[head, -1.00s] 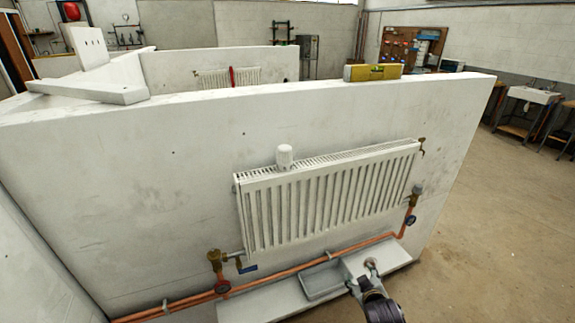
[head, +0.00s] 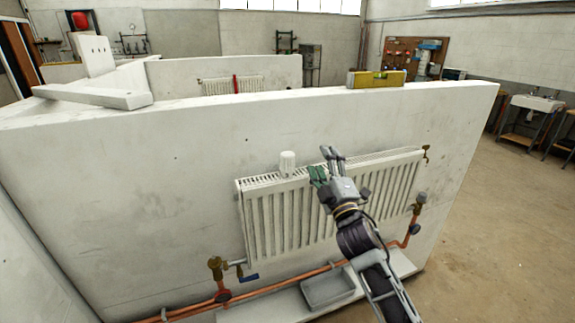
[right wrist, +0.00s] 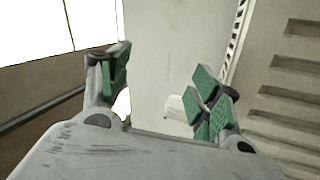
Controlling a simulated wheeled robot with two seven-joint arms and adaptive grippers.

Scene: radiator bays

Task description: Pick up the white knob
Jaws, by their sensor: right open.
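The white knob (head: 287,163) stands upright on top of the white radiator (head: 262,220), near its left end. In the right wrist view the knob (right wrist: 182,107) shows beyond the fingers, partly hidden by the green-padded finger on the right. My right gripper (head: 325,163) is open and empty, to the right of the knob and apart from it, in front of the radiator's upper edge. Its fingers also show in the right wrist view (right wrist: 160,85). My left gripper is not in view.
A yellow level (head: 376,79) lies on top of the white wall (head: 180,160). Copper pipes (head: 270,291) with valves run below the radiator. A grey tray (head: 328,289) sits on the ledge (head: 265,305). The space left of the knob is clear.

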